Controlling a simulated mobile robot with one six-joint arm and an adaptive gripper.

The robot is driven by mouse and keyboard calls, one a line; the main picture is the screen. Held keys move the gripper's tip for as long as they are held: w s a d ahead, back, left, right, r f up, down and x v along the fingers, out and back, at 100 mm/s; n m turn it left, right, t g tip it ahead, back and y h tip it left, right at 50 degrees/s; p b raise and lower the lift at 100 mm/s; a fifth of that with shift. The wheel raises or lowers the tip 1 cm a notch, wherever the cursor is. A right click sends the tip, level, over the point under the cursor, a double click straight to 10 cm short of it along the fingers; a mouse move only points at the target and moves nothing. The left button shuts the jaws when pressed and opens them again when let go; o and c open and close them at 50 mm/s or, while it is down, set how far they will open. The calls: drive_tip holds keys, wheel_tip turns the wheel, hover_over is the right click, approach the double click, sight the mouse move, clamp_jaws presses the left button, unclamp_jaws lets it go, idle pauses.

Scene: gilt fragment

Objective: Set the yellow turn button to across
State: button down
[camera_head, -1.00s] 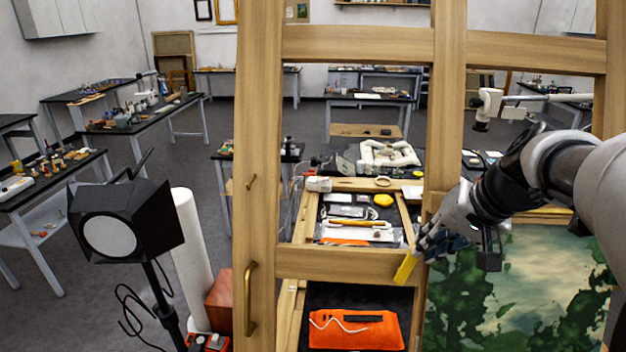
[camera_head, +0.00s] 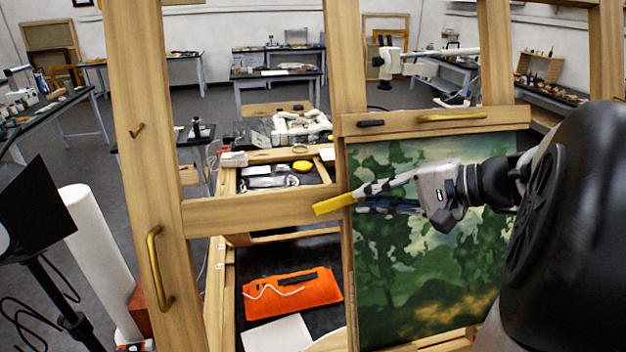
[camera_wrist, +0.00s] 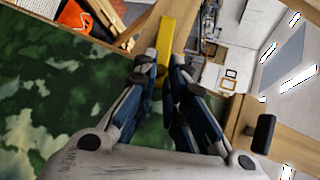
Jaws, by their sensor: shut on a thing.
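The yellow turn button (camera_head: 334,204) is a flat yellow bar at the left edge of the framed green landscape painting (camera_head: 430,270), where the easel's crossbar meets the upright. In the head view it lies close to level, its left end slightly lower, over the wooden crossbar (camera_head: 250,208). My gripper (camera_head: 362,195) comes from the right, in front of the painting, with its fingers shut on the button's right part. In the wrist view the yellow bar (camera_wrist: 166,50) runs up from between the fingertips. The button's pivot is hidden.
An upper wooden rail (camera_head: 440,122) with a brass handle and a dark knob crosses above the painting. A brass handle (camera_head: 158,268) is on the left upright. An orange pouch (camera_head: 290,294) lies behind the frame. A black lamp (camera_head: 30,220) stands at left.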

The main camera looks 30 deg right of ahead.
drive_tip(key=shift+s+f+m+t+b, duration=0.2)
drive_tip(key=shift+f+m+t+b, duration=0.25)
drive_tip(key=shift+m+b, duration=0.1)
drive_tip(key=shift+s+f+m+t+b, duration=0.2)
drive_tip(key=shift+f+m+t+b, duration=0.25)
drive_tip(key=shift+m, duration=0.1)
drive_tip(key=c, duration=1.6)
unclamp_jaws()
drive_tip(key=shift+a, duration=0.1)
drive_tip(key=v, duration=1.2)
drive_tip(key=shift+f, duration=0.2)
